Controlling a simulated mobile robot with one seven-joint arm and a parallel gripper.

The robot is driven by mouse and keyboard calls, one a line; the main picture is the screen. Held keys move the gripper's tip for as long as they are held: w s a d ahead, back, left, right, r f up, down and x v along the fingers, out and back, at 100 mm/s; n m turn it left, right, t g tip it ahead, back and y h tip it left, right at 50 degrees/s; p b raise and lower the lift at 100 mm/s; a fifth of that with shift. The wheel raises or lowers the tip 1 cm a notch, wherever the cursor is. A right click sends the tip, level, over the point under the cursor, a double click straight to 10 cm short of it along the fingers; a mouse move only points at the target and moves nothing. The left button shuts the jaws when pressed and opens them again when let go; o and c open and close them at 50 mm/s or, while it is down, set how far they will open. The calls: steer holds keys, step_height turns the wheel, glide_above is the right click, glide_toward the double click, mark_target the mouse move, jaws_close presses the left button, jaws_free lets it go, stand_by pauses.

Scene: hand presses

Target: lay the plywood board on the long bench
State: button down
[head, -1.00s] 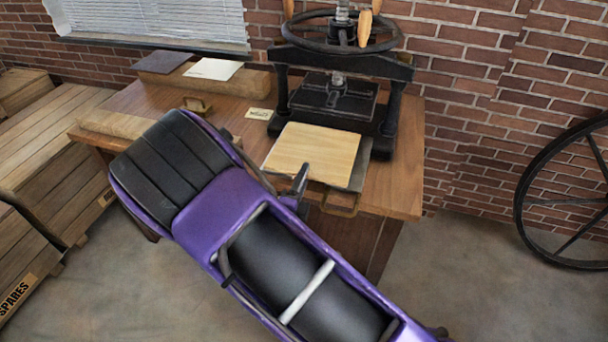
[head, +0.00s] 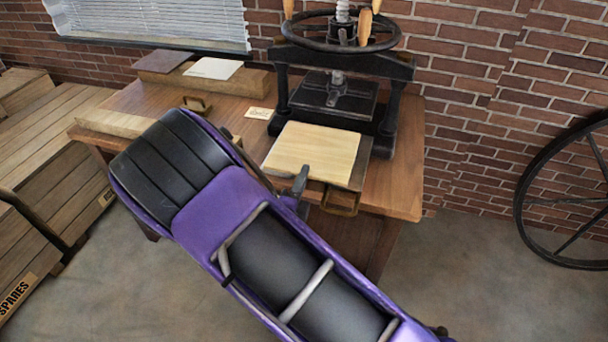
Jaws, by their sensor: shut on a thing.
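The plywood board (head: 312,150) is a pale, flat square in front of the black press, above the wooden bench top (head: 395,190). My purple and black arm crosses the middle of the head view and hides part of the bench. The grey end of my gripper (head: 299,181) shows at the board's near edge and is shut on it. The arm hides the rest of the gripper. A darker edge shows along the board's right side. I cannot tell whether the board rests on what is below it. I cannot tell whether this bench is the long one.
The black hand press (head: 386,95) with its handwheel stands behind the board. Brass handles show near the bench front (head: 341,200) and farther left (head: 197,104). A small card (head: 259,113) lies left of the press. Wooden crates (head: 50,165) stand left; a large wheel (head: 525,190) leans right.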

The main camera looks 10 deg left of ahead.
step_height(320, 180, up, 3)
steer(key=p, duration=0.2)
steer(key=shift+p, duration=0.3)
steer(key=s+a+r, duration=0.1)
steer(key=s, duration=1)
steer(key=s+r, duration=0.2)
steer(key=s, duration=0.9)
steer(key=shift+a, duration=0.35)
stand_by(0.5)
